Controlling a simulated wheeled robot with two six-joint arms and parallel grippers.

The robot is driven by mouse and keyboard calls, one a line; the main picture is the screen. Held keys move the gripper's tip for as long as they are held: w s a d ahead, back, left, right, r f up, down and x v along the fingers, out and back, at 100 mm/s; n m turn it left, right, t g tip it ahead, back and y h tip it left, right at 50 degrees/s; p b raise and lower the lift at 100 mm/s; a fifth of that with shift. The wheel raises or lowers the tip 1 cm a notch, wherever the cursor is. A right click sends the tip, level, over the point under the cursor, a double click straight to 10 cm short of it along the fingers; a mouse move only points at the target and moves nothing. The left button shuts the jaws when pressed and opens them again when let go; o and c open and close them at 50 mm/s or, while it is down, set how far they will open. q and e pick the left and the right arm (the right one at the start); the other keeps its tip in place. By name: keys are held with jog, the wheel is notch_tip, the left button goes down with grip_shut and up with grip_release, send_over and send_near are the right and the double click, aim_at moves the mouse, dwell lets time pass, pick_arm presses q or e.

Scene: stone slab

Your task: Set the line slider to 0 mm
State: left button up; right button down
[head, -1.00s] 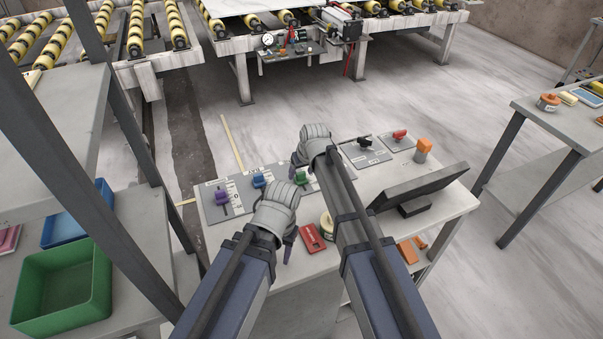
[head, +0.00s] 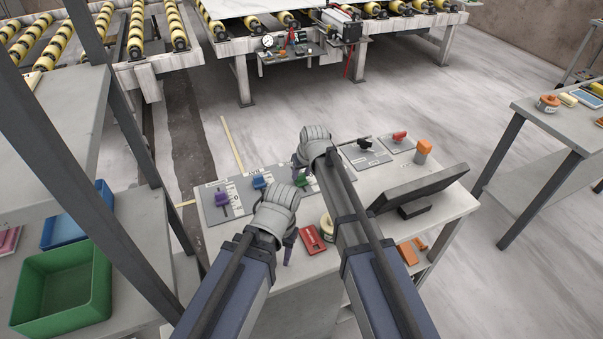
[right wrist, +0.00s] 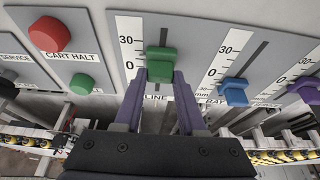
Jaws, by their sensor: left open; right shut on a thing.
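The line slider is a green knob (right wrist: 160,65) in a vertical slot over the word LINE in the right wrist view. A scale with 30 and, lower, 0 runs beside it. The knob sits near the level of the 0; its exact reading cannot be told. My right gripper (right wrist: 161,84) is shut on the green knob, one finger on each side. In the head view the green knob (head: 301,181) shows partly, beside my right gripper (head: 298,170). My left gripper (head: 288,254) is open and empty over the near part of the desk, its fingers partly hidden by the hand.
A blue slider (right wrist: 233,91) and a purple slider (right wrist: 306,89) stand beside the line slider. A red button (right wrist: 49,35) and a green button (right wrist: 83,85) are on the other side.

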aim_at(302, 183)
dwell(0.6)
jog(key=shift+w+a, duration=0.25)
jog(key=shift+w, duration=0.35)
jog(key=shift+w+a, duration=0.25)
jog(key=shift+w, duration=0.3)
jog(key=shift+s, duration=0.1)
jog(key=shift+c, duration=2.4)
grip_release()
pick_arm(q)
notch_tip(302, 183, up, 7)
jog(key=p, duration=0.7)
pick_arm(e)
jog(key=v, duration=0.8)
